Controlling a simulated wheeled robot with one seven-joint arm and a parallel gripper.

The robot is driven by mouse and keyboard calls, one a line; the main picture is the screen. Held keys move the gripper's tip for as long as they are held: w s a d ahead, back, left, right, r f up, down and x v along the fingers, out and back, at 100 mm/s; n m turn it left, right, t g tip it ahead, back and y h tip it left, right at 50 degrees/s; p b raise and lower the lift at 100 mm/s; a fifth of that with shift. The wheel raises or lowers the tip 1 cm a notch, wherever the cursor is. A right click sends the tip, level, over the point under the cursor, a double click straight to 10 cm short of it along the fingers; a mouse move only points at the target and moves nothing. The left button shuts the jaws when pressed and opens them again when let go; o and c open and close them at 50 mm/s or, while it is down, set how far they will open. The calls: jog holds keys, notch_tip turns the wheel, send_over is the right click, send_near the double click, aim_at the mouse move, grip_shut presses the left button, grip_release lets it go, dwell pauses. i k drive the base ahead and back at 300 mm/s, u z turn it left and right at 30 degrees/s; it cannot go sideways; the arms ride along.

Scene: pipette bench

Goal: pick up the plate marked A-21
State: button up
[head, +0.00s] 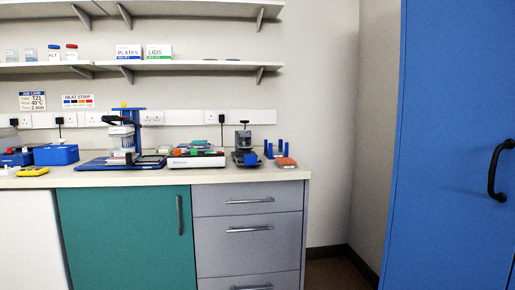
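No label A-21 can be read on anything in the head view, so I cannot tell which item is that plate. Small flat plate-like pieces (150,159) lie on the blue base beside the black and white pipetting device (123,135). A low white unit (195,161) to its right carries flat pieces on top, too small to make out. My gripper is not in view.
The bench (120,181) also holds a blue box (56,155), a yellow item (33,171) and a black and blue device (245,152). Boxes marked PLATES (129,52) and LIDS (159,52) stand on the lower shelf (215,65). A blue door (445,150) fills the right side.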

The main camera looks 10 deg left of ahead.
aim_at(206, 146)
jog(key=u, duration=0.55)
jog(key=i, duration=0.35)
jog(key=u, duration=1.1)
jog(key=i, duration=1.65)
jog(key=z, duration=0.6)
